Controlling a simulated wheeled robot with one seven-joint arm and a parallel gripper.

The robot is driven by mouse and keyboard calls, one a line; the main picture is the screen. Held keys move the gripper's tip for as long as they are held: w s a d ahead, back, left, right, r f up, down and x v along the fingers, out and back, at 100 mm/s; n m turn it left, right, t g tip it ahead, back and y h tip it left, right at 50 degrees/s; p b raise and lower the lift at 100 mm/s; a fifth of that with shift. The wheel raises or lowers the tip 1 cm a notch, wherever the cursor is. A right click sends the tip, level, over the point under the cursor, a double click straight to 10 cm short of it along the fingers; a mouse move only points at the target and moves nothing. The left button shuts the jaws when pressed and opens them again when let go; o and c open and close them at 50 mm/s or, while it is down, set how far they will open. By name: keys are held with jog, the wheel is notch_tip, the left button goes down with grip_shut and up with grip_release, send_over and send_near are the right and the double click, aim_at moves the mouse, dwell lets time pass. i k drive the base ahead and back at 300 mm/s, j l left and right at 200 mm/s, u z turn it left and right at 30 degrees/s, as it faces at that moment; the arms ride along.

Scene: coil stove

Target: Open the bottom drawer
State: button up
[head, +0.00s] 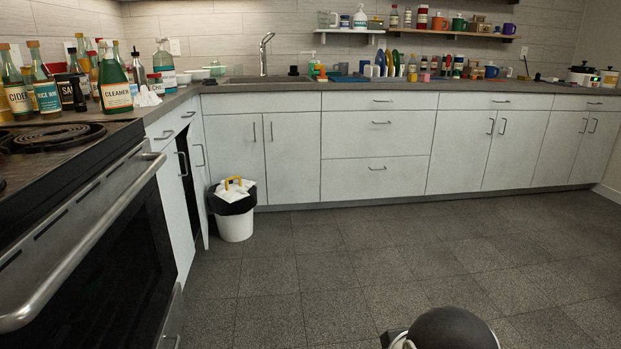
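A stack of white drawers stands in the back counter, right of the sink. Its bottom drawer (350,181) is closed, with a horizontal metal handle (378,168) near its upper edge. A closed drawer (362,143) and a shallower one sit above it. At the left, the lower part of the stove (174,318) below the oven door shows only partly at the picture's edge; I cannot tell its full shape. My gripper is not in view. A dark rounded part of my own body shows at the bottom, right of centre.
A white trash bin (235,226) with a black liner stands on the floor by the left corner. A narrow cabinet door (196,170) beside it stands ajar. The oven handle (90,240) juts out at left. The tiled floor (320,265) before the drawers is clear.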

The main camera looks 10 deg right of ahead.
aim_at(367, 177)
jog(key=i+l+z, duration=0.4)
jog(key=i, duration=0.35)
jog(key=i+z, duration=0.45)
jog(key=i, duration=0.3)
jog(key=i+l+u, duration=0.1)
jog(key=i+u, duration=0.15)
jog(key=i, duration=0.3)
jog(key=i+l+u, duration=0.25)
jog(key=i, duration=0.3)
jog(key=i+l+u, duration=0.25)
jog(key=i, duration=0.25)
jog(key=i+l+u, duration=0.95)
jog(key=l+u, duration=0.15)
